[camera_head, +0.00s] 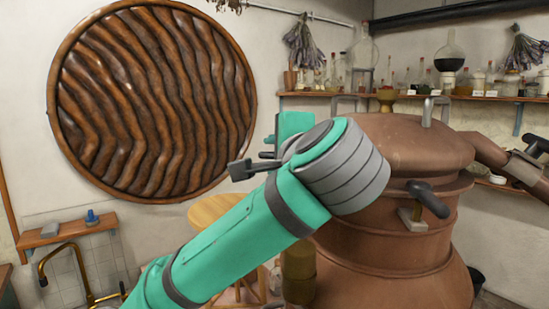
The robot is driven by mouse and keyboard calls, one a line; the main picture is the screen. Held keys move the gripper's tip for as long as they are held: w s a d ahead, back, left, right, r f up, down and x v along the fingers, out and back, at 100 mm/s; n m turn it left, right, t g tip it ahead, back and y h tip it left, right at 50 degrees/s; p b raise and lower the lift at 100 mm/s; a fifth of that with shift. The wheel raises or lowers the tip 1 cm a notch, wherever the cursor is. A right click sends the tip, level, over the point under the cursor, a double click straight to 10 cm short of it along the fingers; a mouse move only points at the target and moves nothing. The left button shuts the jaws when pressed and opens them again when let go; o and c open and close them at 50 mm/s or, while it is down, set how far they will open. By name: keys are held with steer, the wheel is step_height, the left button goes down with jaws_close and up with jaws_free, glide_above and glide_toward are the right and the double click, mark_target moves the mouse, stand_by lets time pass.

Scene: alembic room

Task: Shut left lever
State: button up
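A large copper still (390,260) stands right of centre, with a domed lid. A lever with a black handle (428,198) sits on a pale bracket on its front, the handle slanting down to the right. Another black handle (537,147) shows at the right edge, by the copper pipe. My teal arm crosses in front of the still's left side and hides that part, so I cannot make out a lever there. A dark grey piece, seemingly my gripper (241,170), juts out left of my wrist. Its fingers are not clear, and I see no object in it.
A round wooden table (214,209) stands behind my arm. A large carved wooden disc (152,100) hangs on the wall at left. A shelf (310,94) with bottles and flasks runs along the back right. A small wooden shelf (66,234) and brass tap (42,270) are at lower left.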

steer(key=shift+s+r, duration=0.15)
steer(key=shift+s, duration=0.55)
steer(key=v, duration=0.8)
